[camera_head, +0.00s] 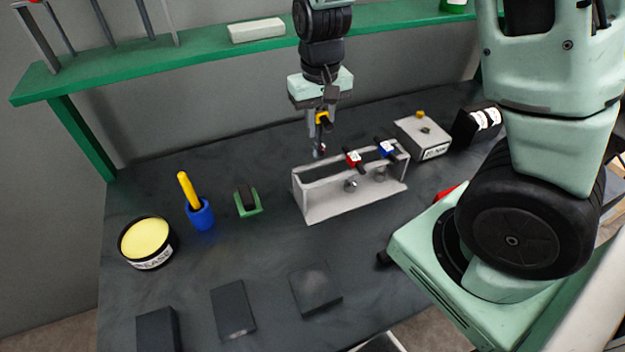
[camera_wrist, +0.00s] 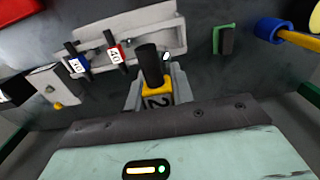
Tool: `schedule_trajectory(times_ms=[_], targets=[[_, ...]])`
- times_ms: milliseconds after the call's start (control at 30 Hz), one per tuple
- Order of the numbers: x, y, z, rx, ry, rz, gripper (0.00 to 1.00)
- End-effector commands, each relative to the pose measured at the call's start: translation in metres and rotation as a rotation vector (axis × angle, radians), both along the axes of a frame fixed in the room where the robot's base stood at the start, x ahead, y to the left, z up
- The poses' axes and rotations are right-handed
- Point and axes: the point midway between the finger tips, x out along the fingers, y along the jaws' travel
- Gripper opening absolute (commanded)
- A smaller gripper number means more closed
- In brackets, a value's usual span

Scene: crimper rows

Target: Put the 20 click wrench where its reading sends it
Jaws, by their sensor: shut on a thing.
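My gripper (camera_head: 316,120) is shut on a dark wrench with a yellow collar (camera_head: 322,117), held above the left end of the pale grey rack (camera_head: 330,206). In the wrist view the yellow-collared wrench (camera_wrist: 155,86) lies between the fingers, its label showing a "2"; the rest is hidden. A red-collared wrench (camera_head: 353,158) and a blue-collared wrench (camera_head: 386,149) sit in the rack. The red one's label (camera_wrist: 115,55) seems to read 40. A grey box (camera_head: 422,138) with a yellow knob and a label too small to read stands right of the rack.
A black box (camera_head: 473,127) stands at the back right. On the left are a yellow-topped tin (camera_head: 146,240), a blue cup (camera_head: 200,214) with a yellow handle and a green holder (camera_head: 248,204). Three dark blocks, including one near the middle (camera_head: 315,288), lie in front. A green shelf (camera_head: 150,60) crosses the back.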

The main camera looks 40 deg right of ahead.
Motion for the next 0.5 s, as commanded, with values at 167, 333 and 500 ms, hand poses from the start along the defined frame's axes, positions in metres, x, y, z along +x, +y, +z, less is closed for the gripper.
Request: schedule_trajectory(times_ms=[167, 333, 500], targets=[[-0.002, -0.001, -0.045, -0.001, 0.010, -0.005, 0.00], [-0.002, -0.001, -0.085, 0.000, 0.008, -0.004, 0.00], [-0.002, -0.001, -0.110, 0.000, 0.005, -0.002, 0.00]])
